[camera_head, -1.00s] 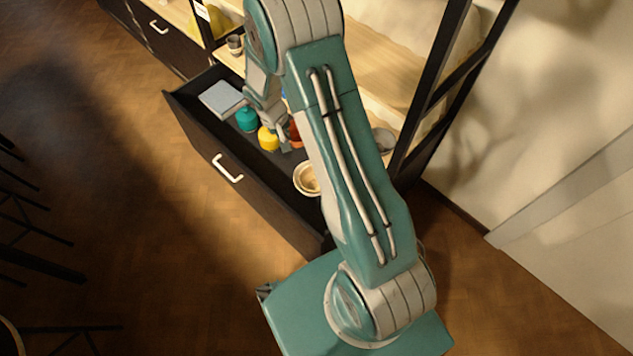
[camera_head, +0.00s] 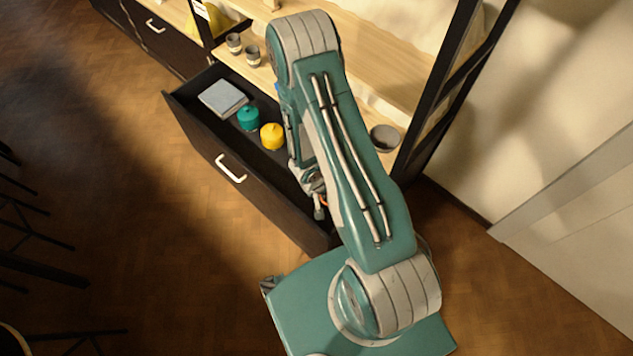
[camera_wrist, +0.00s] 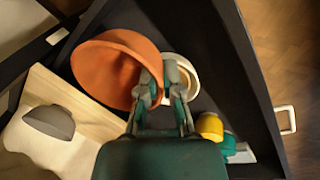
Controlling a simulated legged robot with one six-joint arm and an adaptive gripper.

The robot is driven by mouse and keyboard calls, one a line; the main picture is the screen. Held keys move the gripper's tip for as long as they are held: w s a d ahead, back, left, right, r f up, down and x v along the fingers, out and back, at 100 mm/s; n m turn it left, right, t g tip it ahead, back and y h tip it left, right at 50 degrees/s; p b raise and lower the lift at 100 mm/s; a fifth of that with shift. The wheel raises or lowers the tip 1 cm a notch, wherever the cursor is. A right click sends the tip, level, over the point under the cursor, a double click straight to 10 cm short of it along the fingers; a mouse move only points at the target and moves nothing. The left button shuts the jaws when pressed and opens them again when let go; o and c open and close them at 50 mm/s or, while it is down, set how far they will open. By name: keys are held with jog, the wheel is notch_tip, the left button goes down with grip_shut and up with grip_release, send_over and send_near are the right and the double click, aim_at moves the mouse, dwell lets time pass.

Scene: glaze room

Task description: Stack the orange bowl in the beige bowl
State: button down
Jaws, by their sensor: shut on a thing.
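The orange bowl (camera_wrist: 105,65) is large in the wrist view. My gripper (camera_wrist: 160,88) is shut on its rim, and the bowl hangs to the left of the fingers, tilted. The beige bowl (camera_wrist: 190,66) shows partly behind the fingers, in the drawer, and the orange bowl and gripper hide some of it. In the head view my gripper (camera_head: 318,200) is over the near end of the drawer, largely behind my arm. Only a sliver of orange shows there, and the beige bowl is hidden.
The open dark drawer (camera_head: 215,150) also holds a yellow jar (camera_head: 272,137), a teal jar (camera_head: 248,119) and a grey-blue flat box (camera_head: 222,98). A grey bowl (camera_head: 385,137) and two small cups (camera_head: 252,55) stand on the wooden shelf. A black upright post (camera_head: 432,90) rises beside it.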

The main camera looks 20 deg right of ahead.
jog(key=w+f, duration=0.3)
jog(key=w, duration=0.1)
jog(key=w+d+f, duration=0.1)
jog(key=w+f, duration=0.2)
jog(key=w, duration=0.2)
jog(key=w+d+f, duration=0.1)
jog(key=w+f, duration=0.2)
jog(key=w, duration=0.1)
jog(key=shift+w+f, duration=0.2)
jog(key=shift+f, duration=0.05)
jog(key=shift+w+f, duration=0.25)
jog(key=shift+f, duration=1.5)
jog(key=c, duration=0.8)
grip_release()
